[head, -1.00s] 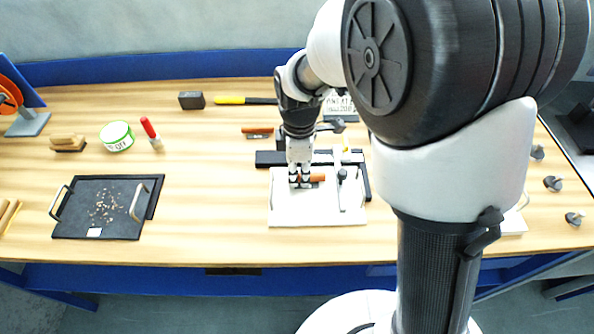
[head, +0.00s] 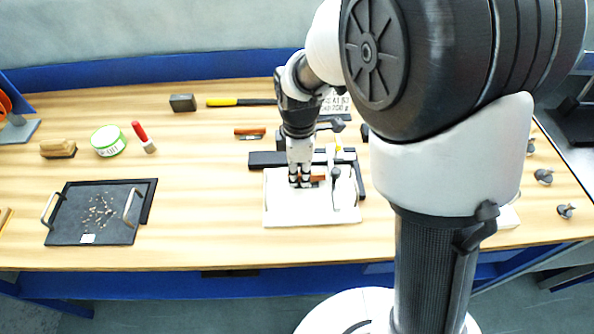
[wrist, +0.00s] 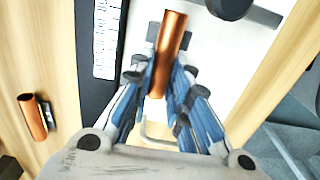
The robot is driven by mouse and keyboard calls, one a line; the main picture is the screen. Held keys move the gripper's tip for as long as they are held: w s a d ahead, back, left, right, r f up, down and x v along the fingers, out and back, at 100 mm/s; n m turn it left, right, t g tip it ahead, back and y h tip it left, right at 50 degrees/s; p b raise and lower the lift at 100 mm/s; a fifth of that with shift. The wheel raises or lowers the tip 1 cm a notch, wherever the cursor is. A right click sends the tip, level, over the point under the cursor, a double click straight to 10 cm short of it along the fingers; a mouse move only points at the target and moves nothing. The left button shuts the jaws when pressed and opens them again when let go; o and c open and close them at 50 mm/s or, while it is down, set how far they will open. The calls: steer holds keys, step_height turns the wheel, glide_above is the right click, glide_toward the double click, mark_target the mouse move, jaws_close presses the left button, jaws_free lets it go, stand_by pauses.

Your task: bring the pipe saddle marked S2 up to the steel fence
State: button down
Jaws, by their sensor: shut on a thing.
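My gripper (head: 300,182) is shut on a copper-brown curved saddle piece (wrist: 168,45), low over a white board (head: 285,212). The piece also shows in the head view (head: 317,178), partly hidden by the fingers. I cannot read a mark on it. A dark straight bar, apparently the steel fence (head: 263,160), runs along the board's back edge. In the wrist view the fence (wrist: 88,90) carries a white printed strip and lies left of the held piece, with a gap of white board between them. A second copper piece (head: 250,131) lies on the table behind the fence.
A dark-knobbed clamp-like part (head: 335,174) stands on the board just right of my gripper. A black tray (head: 115,232), green-rimmed tape roll (head: 108,140), red-handled tool (head: 139,131) and brush (head: 58,149) are at left. Table between tray and board is clear.

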steer(key=shift+d, duration=0.5)
steer(key=c, duration=1.4)
jaws_free()
steer(key=shift+c, duration=0.2)
step_height(320, 180, up, 11)
steer(key=s+d+r+m+t, duration=0.2)
steer(key=s+d+r+m, duration=0.35)
steer(key=s+m, duration=0.2)
steer(key=s+d+m+t, duration=0.2)
steer(key=s+d+m, duration=0.1)
steer(key=s+m, duration=0.7)
steer(key=shift+s+t, duration=0.3)
steer(key=shift+s, duration=0.7)
